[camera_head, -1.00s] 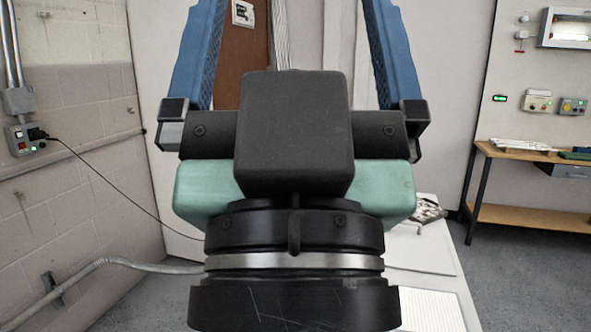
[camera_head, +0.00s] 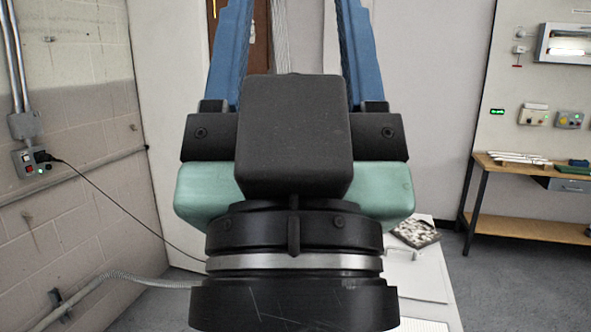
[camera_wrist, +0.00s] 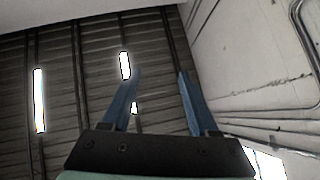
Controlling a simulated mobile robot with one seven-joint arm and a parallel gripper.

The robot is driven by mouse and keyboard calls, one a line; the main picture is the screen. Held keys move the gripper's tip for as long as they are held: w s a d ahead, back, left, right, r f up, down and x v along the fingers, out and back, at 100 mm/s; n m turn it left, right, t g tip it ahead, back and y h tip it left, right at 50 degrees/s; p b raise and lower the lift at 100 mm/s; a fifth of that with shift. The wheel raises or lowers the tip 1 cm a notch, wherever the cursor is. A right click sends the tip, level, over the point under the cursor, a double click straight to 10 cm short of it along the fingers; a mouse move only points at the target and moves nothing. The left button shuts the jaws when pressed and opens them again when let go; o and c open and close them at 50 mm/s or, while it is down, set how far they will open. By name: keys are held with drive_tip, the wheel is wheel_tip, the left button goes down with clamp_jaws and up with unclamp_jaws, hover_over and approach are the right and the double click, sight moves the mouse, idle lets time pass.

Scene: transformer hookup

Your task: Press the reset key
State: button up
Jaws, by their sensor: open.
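My gripper (camera_head: 292,12) points up in the head view, its two blue fingers apart with nothing between them. In the wrist view my gripper (camera_wrist: 159,75) is open and empty against the ceiling. I cannot pick out the reset key. A small grey control box (camera_head: 31,162) with red and green parts and a plugged-in black cable is on the left wall. On the right panel hang a pale control box (camera_head: 533,115) and a grey control box (camera_head: 569,120) with coloured buttons. My gripper is well apart from all of them.
A wooden workbench (camera_head: 525,170) stands below the right panel, with white pieces on top. A white table (camera_head: 420,275) bearing a dark patterned block (camera_head: 416,232) is partly hidden behind my arm. Grey floor is open at the right.

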clamp_jaws()
idle(1.3)
